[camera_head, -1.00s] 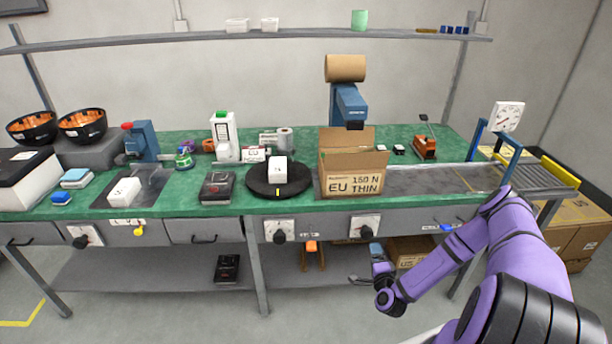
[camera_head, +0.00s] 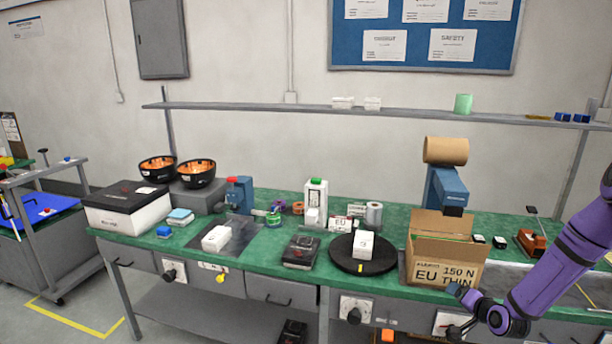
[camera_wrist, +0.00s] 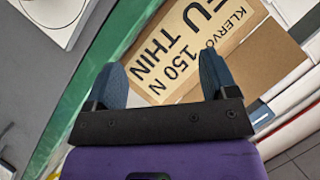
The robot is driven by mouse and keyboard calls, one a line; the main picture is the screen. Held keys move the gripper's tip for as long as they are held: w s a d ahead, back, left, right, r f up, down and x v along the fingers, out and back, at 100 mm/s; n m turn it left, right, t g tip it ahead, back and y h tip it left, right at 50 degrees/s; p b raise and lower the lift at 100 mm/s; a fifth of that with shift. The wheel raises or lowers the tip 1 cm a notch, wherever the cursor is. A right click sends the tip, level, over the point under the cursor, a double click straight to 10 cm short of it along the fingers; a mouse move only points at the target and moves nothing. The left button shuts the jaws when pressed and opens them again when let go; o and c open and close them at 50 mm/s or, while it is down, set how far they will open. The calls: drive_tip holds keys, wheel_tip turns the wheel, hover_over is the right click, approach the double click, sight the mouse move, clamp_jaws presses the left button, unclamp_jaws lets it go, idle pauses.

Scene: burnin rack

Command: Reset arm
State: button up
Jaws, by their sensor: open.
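My purple arm reaches in from the right in the head view. My gripper (camera_head: 464,308) is near the bench's front edge, at the lower front of the open cardboard box (camera_head: 420,270) marked "EU 150 N THIN". In the wrist view my gripper (camera_wrist: 165,85) has two blue-grey fingers spread wide apart. The box's printed face (camera_wrist: 160,45) shows beyond and between them. Nothing is held between the fingers.
A shelf (camera_head: 250,107) runs above. Floor at lower left is clear.

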drive_tip(key=s+a+r+n+g+h, duration=0.1)
drive_tip(key=s+a+r+n+g, duration=0.15)
drive_tip(key=r, duration=0.85)
drive_tip(key=s+a+r+n+g+h, duration=0.1)
drive_tip(key=s+a+r, duration=0.2)
drive_tip(key=r, duration=0.7)
drive_tip(key=s+a+r+n+g+h, duration=0.1)
drive_tip(key=s+a+r+n+g, duration=0.15)
drive_tip(key=r, duration=0.85)
drive_tip(key=s+a+r, duration=0.3)
drive_tip(key=s+r, duration=0.1)
drive_tip(key=s, duration=0.6)
drive_tip(key=s+a+r+n+g+y, duration=0.1)
drive_tip(key=s+a+r, duration=0.2)
drive_tip(key=s, duration=0.7)
drive_tip(key=s+a+r, duration=0.2)
drive_tip(key=s+r, duration=0.4)
drive_tip(key=s, duration=0.4)
drive_tip(key=shift+s+a+r+n+g, duration=0.2)
drive_tip(key=shift+a+n+g, duration=0.1)
drive_tip(key=shift+a+g, duration=0.1)
drive_tip(key=shift+w, duration=0.15)
